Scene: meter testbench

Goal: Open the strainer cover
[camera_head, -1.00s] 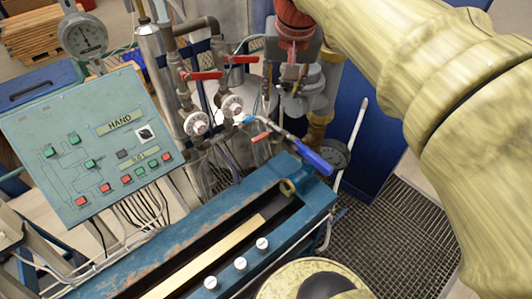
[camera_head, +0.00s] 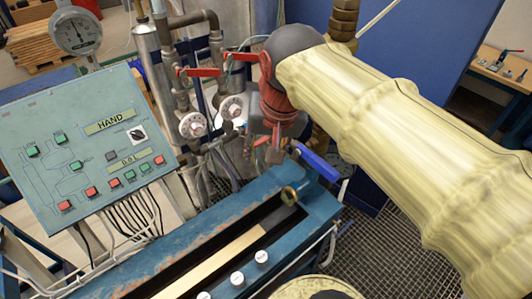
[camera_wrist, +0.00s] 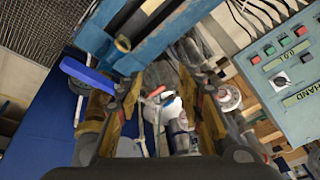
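My gripper (camera_head: 276,150) hangs over the pipework behind the blue trough in the head view, below my red wrist part. In the wrist view my gripper (camera_wrist: 158,85) has its two fingers wide apart, with nothing held between them. Pipe fittings with a small red handle (camera_wrist: 157,91) and a pale, whitish part (camera_wrist: 171,113) show between and beyond the fingers. I cannot pick out the strainer cover for certain; my arm and gripper hide part of the fittings in the head view.
A blue lever handle (camera_head: 315,163) sticks out close to the gripper; it also shows in the wrist view (camera_wrist: 87,76). Red valve handles (camera_head: 200,72) and round white-faced knobs (camera_head: 192,125) stand left. The control panel (camera_head: 85,150) and blue trough (camera_head: 215,238) are nearby.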

